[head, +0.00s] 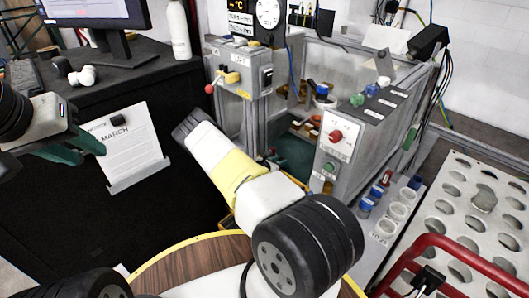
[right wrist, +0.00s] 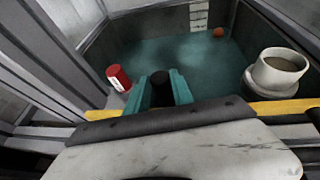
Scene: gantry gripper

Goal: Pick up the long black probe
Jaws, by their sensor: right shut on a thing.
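The black probe (right wrist: 160,90) shows in the right wrist view as a dark round end between the teal fingers. My right gripper (right wrist: 157,92) is shut on it, over a teal-floored bay. The rest of the probe is hidden. In the head view my right arm crosses the middle, and I cannot make out its gripper or the probe. My left gripper (head: 78,150) is at the left in the head view, beside a printed sheet. Its teal fingers look apart, with nothing seen between them.
A red cylinder (right wrist: 119,77) stands left of the right fingers. A white cup (right wrist: 278,72) stands at the right, and a small orange ball (right wrist: 218,33) lies at the back. The grey control box (head: 345,135) borders the bay. A perforated white rack (head: 470,200) is at the right.

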